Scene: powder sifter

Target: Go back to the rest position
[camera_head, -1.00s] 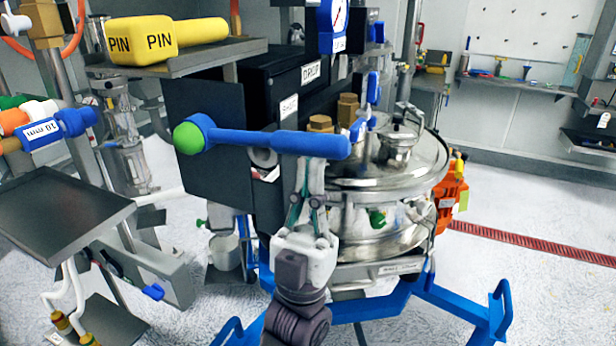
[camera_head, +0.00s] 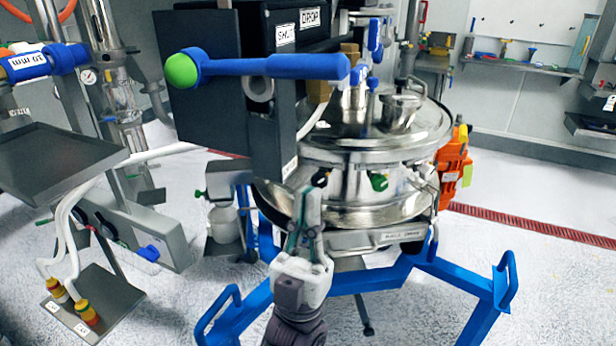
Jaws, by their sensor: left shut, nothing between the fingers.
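My left gripper (camera_head: 310,192) is at the lower middle, pointing up, with its fingers shut and nothing between them. It is in front of the steel sifter vessel (camera_head: 375,195) and below the blue lever (camera_head: 270,66). A clear gap shows between the fingertips and the lever. The lever lies level across the dark box (camera_head: 225,120), with a green ball (camera_head: 182,71) at its left end. My right gripper is not in view.
The blue frame (camera_head: 365,278) carries the vessel. A grey tray (camera_head: 60,160) stands at the left, above a small plate with two red-and-yellow fittings (camera_head: 86,312). An orange motor (camera_head: 455,165) sits at the vessel's right. The floor at the right is clear.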

